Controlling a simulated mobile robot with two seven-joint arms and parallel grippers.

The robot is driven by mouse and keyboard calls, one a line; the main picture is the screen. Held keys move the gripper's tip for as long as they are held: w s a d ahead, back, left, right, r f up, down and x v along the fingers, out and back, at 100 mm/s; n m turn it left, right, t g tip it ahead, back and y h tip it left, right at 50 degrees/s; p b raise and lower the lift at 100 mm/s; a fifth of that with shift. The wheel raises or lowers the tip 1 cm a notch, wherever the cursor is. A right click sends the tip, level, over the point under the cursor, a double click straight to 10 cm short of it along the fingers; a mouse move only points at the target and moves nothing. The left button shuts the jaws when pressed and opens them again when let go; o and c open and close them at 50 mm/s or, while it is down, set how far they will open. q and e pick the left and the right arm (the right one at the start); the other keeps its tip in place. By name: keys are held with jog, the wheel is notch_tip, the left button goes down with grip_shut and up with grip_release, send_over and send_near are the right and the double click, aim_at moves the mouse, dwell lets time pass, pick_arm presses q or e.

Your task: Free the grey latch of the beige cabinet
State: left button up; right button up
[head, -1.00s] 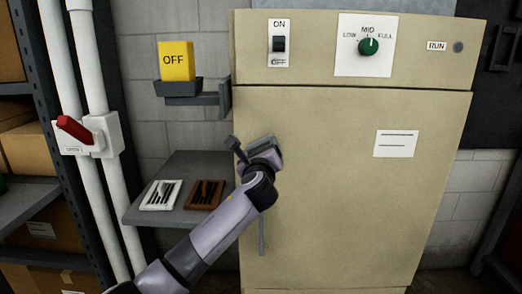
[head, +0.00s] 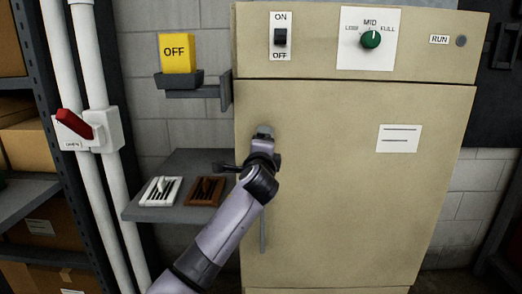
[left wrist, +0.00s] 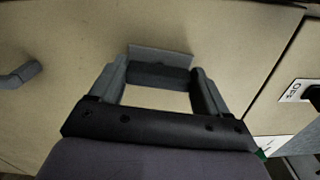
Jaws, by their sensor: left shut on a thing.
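The beige cabinet (head: 340,200) stands in front of me with its door closed flush. The grey latch (left wrist: 160,62) sits on the door's left side, between the two fingers of my left gripper (left wrist: 158,82). In the head view the left gripper (head: 263,143) is against the door, and its fingers and wrist largely hide the latch. The gripper is shut on the latch. A grey door handle (head: 262,236) runs upright below it and also shows at the left of the wrist view (left wrist: 20,75). My right gripper is not in view.
Above the door are an ON/OFF switch (head: 281,38), a green dial (head: 370,39) and a RUN lamp (head: 461,41). A yellow OFF block (head: 177,54) sits on a bracket. A grey shelf (head: 205,160) holds two slotted plates. A red lever (head: 74,124) is on white pipes.

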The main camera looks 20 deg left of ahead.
pick_arm(q)
jog(key=shift+f+n, duration=0.1)
jog(key=shift+n, duration=0.8)
jog(key=shift+b, duration=0.3)
jog(key=o, duration=1)
jog(key=shift+s, duration=0.1)
jog(key=shift+v, duration=3.5)
